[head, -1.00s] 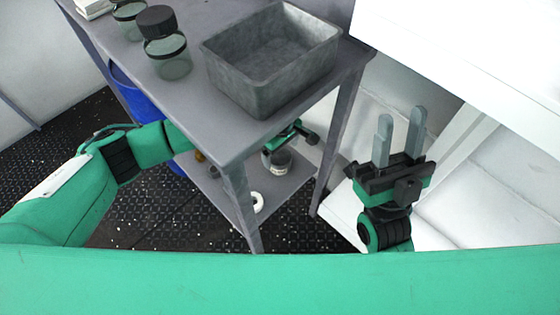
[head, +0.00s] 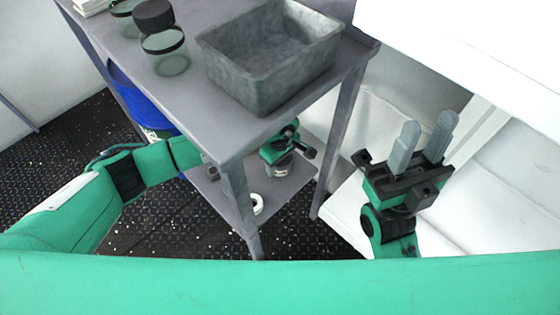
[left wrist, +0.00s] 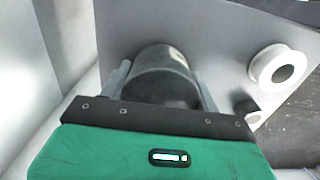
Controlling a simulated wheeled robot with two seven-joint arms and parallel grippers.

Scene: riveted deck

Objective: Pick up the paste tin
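A dark cylindrical tin (head: 282,169), which I take for the paste tin, is at the lower shelf under the table. My left gripper (head: 283,152) is above it, reaching in under the tabletop. In the left wrist view the tin (left wrist: 162,75) is between the two fingers of my left gripper (left wrist: 160,72), one on each side. The gaps beside it look very small, and I cannot tell whether the fingers press on it. My right gripper (head: 424,142) is open and empty, right of the table, fingers pointing up.
A grey metal bin (head: 272,95) and lidded glass jars (head: 165,52) stand on the tabletop (head: 205,115). A white ring (head: 257,204) lies on the lower shelf (head: 285,188). A table leg (head: 240,205) stands in front. A blue barrel (head: 140,100) is behind left.

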